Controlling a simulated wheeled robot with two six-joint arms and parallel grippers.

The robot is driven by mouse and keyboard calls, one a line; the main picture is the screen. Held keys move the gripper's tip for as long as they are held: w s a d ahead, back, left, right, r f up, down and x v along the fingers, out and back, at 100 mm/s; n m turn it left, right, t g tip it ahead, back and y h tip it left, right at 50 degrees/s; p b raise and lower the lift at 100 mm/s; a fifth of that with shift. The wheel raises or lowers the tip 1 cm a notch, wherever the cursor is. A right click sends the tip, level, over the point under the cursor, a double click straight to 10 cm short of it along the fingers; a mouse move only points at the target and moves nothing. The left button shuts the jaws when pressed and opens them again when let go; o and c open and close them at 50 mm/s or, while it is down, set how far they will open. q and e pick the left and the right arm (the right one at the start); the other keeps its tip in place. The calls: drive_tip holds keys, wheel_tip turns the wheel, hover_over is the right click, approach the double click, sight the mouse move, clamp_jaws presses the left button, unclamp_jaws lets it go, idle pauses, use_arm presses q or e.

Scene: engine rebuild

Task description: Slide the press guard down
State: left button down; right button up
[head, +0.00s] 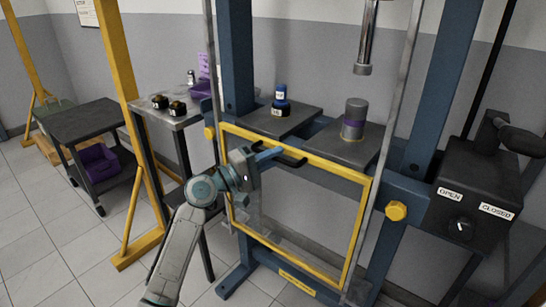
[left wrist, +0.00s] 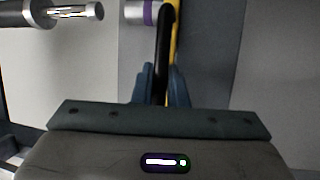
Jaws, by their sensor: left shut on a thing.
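The press guard is a clear panel in a yellow frame (head: 300,153) on the front of the blue press. Its top edge sits near the level of the press bed, and its lower edge hangs well below the bed. A black handle (head: 291,161) crosses near its top edge. My left gripper (head: 268,156) is shut on this handle. In the left wrist view the black handle (left wrist: 163,50) runs between the bluish fingers (left wrist: 162,88), with the yellow frame (left wrist: 175,40) just beside it. My right gripper is not in view.
The ram (head: 363,60) hangs above the cylinder. A control box (head: 480,190) stands at right. A side table (head: 170,115) and dark cart (head: 80,122) are left.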

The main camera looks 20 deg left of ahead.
use_arm(q)
drive_tip(key=c, duration=1.5)
unclamp_jaws()
drive_tip(key=shift+o, duration=0.2)
drive_tip(key=shift+a, duration=0.1)
drive_tip(key=b+v, duration=0.2)
drive_tip(key=v, duration=0.8)
drive_tip(key=shift+s+a, duration=0.2)
drive_tip(key=shift+s, duration=0.1)
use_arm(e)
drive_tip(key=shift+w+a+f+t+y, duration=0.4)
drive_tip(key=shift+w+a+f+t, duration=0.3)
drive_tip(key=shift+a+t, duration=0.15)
use_arm(q)
drive_tip(key=shift+f, duration=0.15)
